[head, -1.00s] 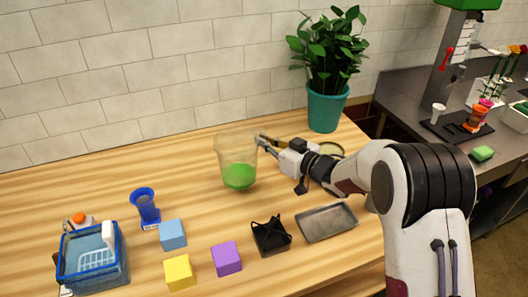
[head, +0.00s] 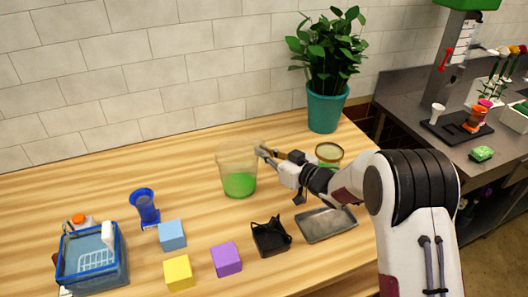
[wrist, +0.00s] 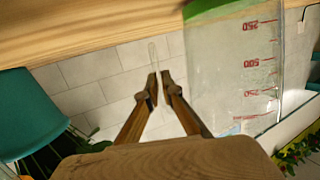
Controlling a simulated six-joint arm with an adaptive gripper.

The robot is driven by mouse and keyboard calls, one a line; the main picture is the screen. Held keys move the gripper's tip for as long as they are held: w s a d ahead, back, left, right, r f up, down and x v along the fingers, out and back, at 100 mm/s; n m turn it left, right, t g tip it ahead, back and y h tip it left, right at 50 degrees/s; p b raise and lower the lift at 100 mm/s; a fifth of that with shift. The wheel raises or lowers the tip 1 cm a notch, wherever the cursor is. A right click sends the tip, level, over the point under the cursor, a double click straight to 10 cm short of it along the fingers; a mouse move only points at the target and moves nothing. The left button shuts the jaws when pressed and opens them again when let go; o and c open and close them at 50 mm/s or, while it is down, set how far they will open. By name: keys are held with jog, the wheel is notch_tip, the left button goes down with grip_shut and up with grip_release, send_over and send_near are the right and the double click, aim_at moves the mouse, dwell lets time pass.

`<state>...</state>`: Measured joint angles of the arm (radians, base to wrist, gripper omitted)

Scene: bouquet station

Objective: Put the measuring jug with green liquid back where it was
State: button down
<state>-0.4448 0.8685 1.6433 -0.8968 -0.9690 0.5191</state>
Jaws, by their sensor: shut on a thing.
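The measuring jug (head: 238,178) is clear, with green liquid in its lower part, and stands close to upright over the back middle of the wooden table. I cannot tell whether its base touches the table. My gripper (head: 262,151) reaches it from the right and is shut on it, near the upper part of its right side. In the wrist view the jug (wrist: 235,70) fills the right, with red marks and a green band at the top. My fingertips (wrist: 160,85) are nearly together beside it, around a thin clear part that looks like its handle.
A potted plant (head: 326,108) and a round tan-rimmed container (head: 329,152) stand behind my arm. A metal tray (head: 322,226), black holder (head: 270,237), purple (head: 227,259), yellow (head: 178,272) and blue (head: 172,235) cubes, blue vessel (head: 145,206) and blue basket (head: 92,262) lie nearer. Table left of the jug is clear.

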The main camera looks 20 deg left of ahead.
jog(key=shift+f, duration=0.1)
jog(key=c, duration=2.2)
grip_release()
jog(key=shift+c, duration=0.2)
jog(key=v, duration=0.7)
jog(key=shift+d, duration=0.25)
jog(key=shift+s, duration=0.1)
jog(key=shift+r, duration=0.2)
